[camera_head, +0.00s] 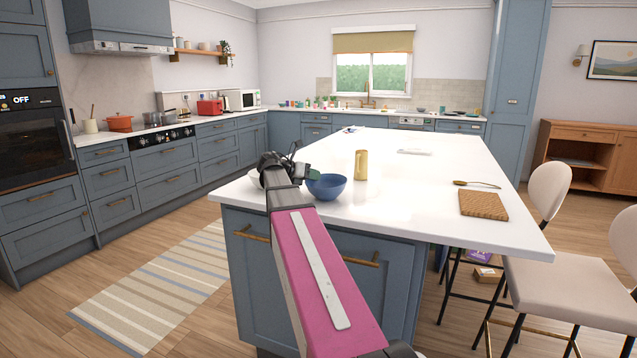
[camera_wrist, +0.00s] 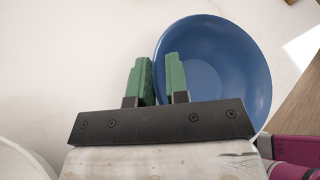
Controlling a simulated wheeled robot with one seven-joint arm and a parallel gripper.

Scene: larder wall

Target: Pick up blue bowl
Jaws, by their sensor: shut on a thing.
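The blue bowl (camera_head: 329,188) is at the near left end of the white island top, and it also shows in the wrist view (camera_wrist: 225,65). My gripper (camera_head: 311,173) is at the bowl's left side. In the wrist view my gripper's green fingers (camera_wrist: 159,75) straddle the bowl's left rim, one inside and one outside, shut on it. The bowl looks upright and empty. I cannot tell whether its base touches the island top.
A white round dish (camera_head: 255,178) lies left of my gripper, partly hidden by my arm. A tan cup (camera_head: 361,165) stands right of the bowl. Stools (camera_head: 560,290) stand at the right. The island's middle is mostly clear.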

